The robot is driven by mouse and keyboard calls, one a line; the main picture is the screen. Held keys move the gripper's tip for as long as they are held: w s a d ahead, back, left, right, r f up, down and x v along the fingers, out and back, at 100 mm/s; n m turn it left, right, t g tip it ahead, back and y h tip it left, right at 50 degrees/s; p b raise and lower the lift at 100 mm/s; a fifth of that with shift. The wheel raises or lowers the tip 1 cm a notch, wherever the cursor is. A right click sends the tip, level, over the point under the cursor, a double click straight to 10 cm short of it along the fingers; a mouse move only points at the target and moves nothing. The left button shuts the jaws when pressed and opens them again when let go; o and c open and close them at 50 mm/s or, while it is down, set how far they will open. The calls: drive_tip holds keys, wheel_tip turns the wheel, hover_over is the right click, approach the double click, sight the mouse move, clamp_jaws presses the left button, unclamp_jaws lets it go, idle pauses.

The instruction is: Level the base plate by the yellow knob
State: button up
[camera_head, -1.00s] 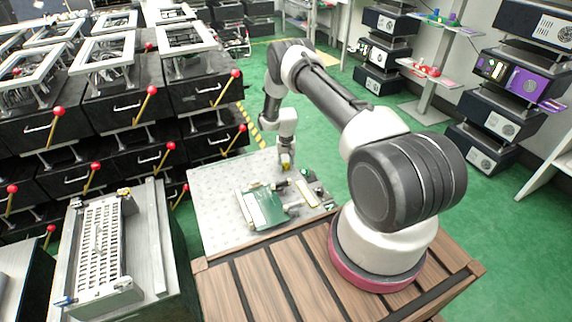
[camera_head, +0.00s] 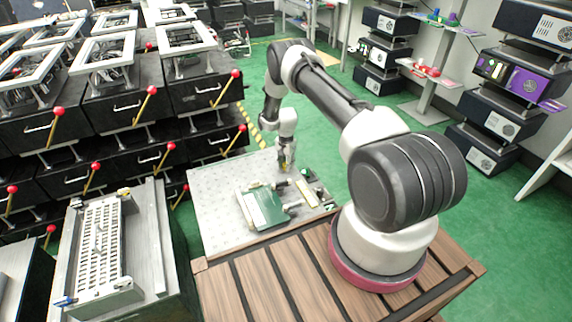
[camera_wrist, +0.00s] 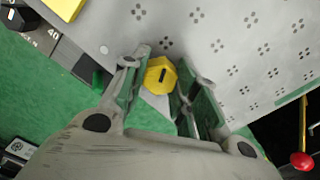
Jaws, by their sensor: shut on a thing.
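The yellow knob (camera_wrist: 161,75) is faceted with a dark slot mark on top. In the wrist view it sits between the two fingers of my gripper (camera_wrist: 162,82), which is shut on it. In the head view my gripper (camera_head: 285,162) points down at the back of the grey dotted surface (camera_head: 222,190), and its fingers mostly hide the knob. A green plate (camera_head: 265,209) with metal fittings lies in front of the gripper. I cannot tell from these views whether the plate is level.
A pale bar (camera_head: 306,194) and small dark parts lie right of the green plate. A metal fixture (camera_head: 98,240) stands at the left. Black drawer units with red-knobbed levers (camera_head: 148,104) fill the left back. Green floor is open behind my arm.

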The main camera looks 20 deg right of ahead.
idle(0.4)
drive_tip(key=o, duration=1)
wheel_tip(320, 180, up, 12)
idle(0.3)
